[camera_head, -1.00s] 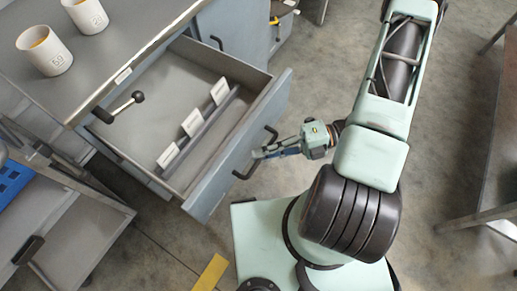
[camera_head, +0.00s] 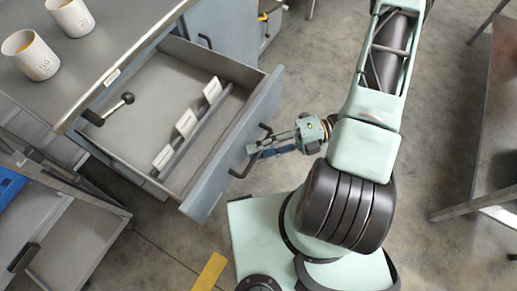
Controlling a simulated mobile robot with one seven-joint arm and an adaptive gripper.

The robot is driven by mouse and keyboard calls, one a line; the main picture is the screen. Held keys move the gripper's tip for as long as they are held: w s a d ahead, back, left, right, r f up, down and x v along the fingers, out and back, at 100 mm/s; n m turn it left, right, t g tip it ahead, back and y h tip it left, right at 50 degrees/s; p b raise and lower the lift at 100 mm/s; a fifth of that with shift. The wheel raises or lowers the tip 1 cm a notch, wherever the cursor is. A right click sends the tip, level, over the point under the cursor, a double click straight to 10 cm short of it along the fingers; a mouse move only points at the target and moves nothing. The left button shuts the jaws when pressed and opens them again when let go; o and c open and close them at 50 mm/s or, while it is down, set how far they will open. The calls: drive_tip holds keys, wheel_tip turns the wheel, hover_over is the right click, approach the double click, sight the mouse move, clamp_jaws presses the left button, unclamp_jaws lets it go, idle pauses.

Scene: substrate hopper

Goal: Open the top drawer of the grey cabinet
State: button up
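The grey cabinet (camera_head: 112,62) stands at the upper left. Its top drawer (camera_head: 238,137) is pulled well out, and its inside shows a divider rail with several white labels. A black bar handle (camera_head: 243,168) is on the drawer's front face. My gripper (camera_head: 252,151) is at the handle, coming from the right, with its fingers at the middle of the bar. The fingers are small and partly merge with the handle, so I cannot tell whether they are closed around it.
Two white numbered cups (camera_head: 32,55) stand on the cabinet top. A black-knobbed lever (camera_head: 108,110) is by the cabinet's front edge. A grey cart (camera_head: 62,235) is at lower left, and a table (camera_head: 490,150) at right.

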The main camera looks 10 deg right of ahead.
drive_tip(key=w+d+r, duration=0.1)
drive_tip(key=d, duration=1.1)
drive_tip(key=shift+r, duration=0.35)
